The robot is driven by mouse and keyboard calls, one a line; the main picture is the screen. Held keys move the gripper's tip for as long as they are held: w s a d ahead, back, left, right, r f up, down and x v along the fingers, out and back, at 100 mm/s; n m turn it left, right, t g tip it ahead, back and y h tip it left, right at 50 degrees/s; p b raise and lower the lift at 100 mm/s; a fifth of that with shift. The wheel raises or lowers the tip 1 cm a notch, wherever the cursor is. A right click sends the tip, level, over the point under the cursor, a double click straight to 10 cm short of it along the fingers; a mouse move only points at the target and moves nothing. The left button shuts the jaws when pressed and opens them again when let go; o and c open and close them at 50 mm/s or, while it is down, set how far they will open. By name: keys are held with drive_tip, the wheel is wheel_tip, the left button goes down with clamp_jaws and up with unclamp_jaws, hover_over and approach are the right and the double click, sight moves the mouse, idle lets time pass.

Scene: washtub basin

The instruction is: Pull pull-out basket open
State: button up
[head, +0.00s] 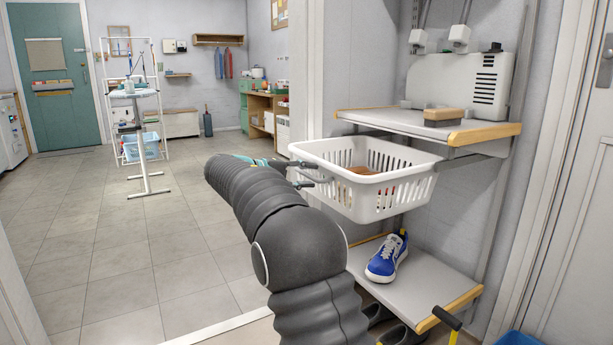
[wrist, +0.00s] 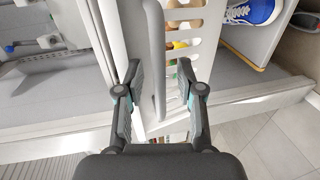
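The pull-out basket (head: 400,190) is white with slotted walls and sits under a grey shelf in the head view. Its slotted wall also shows in the wrist view (wrist: 198,40), with colored items behind it. My gripper (head: 312,177) is at the basket's near left side. In the wrist view my gripper (wrist: 159,70) is open, its fingers on either side of a pale upright bar (wrist: 153,45) that runs along the basket wall. The right finger overlaps the slotted wall in the picture. I see gaps beside the bar and cannot tell whether either finger touches it.
A shelf (head: 385,118) with a brush (head: 444,117) is above the basket. A blue shoe (head: 386,258) stands on a lower shelf (head: 425,287). A door frame (head: 560,170) is to the right. The tiled floor (head: 110,235) on the left is open.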

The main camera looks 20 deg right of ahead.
drive_tip(key=v, duration=1.2)
drive_tip(key=shift+w, duration=0.1)
